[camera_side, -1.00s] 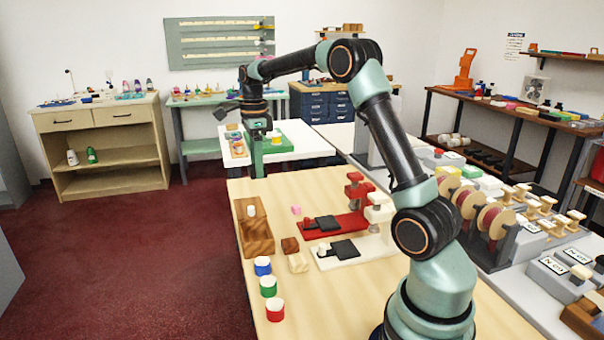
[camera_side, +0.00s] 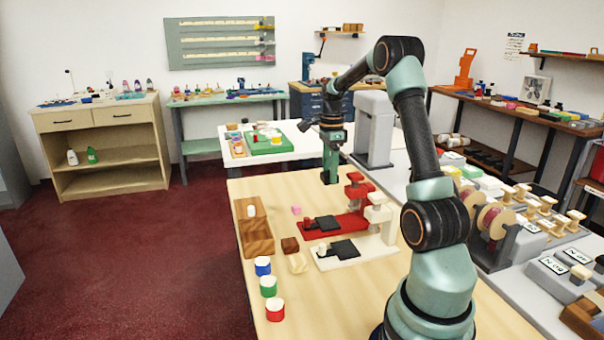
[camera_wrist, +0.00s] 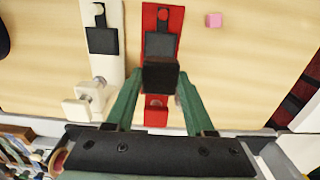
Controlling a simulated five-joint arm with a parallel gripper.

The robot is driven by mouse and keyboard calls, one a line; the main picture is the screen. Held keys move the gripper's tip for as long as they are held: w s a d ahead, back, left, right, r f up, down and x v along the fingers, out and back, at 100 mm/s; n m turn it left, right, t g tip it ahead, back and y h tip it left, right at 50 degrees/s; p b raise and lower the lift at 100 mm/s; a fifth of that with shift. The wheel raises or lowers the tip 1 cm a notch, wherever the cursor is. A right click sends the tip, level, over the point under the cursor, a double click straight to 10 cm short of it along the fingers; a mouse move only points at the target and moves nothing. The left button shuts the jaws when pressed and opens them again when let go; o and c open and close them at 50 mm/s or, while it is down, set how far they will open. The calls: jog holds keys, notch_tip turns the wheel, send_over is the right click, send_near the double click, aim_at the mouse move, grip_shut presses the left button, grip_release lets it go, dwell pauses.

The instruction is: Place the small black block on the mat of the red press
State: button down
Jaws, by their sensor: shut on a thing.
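My gripper (camera_wrist: 158,80) is shut on the small black block (camera_wrist: 161,78), held between the green fingertips in the wrist view. In the wrist view the held block overlaps the near edge of the mat (camera_wrist: 160,44), with the red base (camera_wrist: 174,10) beyond.
A cream press (camera_side: 376,247) with its own dark mat (camera_side: 345,249) lies beside the red one.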

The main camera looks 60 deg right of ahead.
aim_at(327, 221)
notch_tip(327, 221, down, 13)
jog(key=shift+r, duration=0.1)
dwell(0.3)
jog(key=shift+c, duration=1.3)
grip_release()
